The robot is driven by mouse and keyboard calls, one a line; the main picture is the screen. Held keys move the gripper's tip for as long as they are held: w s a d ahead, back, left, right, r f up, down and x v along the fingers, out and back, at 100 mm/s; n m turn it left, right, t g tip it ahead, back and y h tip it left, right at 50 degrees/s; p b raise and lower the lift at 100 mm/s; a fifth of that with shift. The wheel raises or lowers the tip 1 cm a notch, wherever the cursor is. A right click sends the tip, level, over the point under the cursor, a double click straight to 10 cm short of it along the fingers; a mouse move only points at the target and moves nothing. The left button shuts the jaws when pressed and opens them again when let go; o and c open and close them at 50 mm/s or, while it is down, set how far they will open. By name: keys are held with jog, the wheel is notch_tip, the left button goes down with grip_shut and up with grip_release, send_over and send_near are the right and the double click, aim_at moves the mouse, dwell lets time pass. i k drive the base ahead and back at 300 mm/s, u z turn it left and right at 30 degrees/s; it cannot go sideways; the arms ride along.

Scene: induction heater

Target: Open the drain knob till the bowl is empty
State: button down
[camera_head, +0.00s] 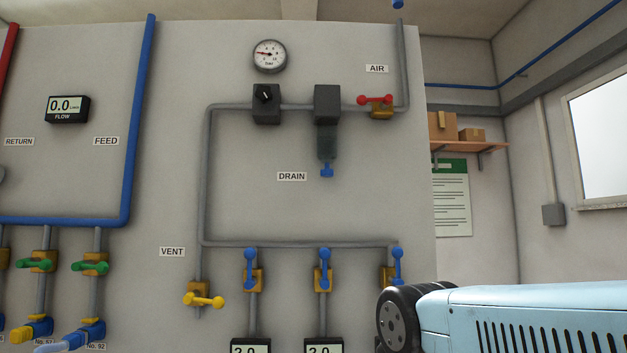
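The drain knob (326,170) is a small blue knob at the bottom of the filter bowl, right of the DRAIN label (292,176). The bowl (327,145) is dark and translucent and hangs under a dark grey block (327,98) on the wall panel. I cannot tell whether there is liquid in the bowl. A light blue part with black slots and a dark round joint, likely of my arm, fills the lower right. My gripper is not in view.
A red-handled AIR valve (376,100) sits right of the filter block. A regulator (266,103) and a pressure gauge (269,56) are to the left. A yellow VENT valve (204,299) and several blue-handled valves (323,269) line the lower panel. The panel around the bowl is clear.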

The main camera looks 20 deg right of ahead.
aim_at(327, 171)
jog(key=u, duration=0.25)
jog(key=k, duration=1.55)
jog(key=z, duration=0.2)
jog(key=i, duration=1)
jog(key=u, duration=0.05)
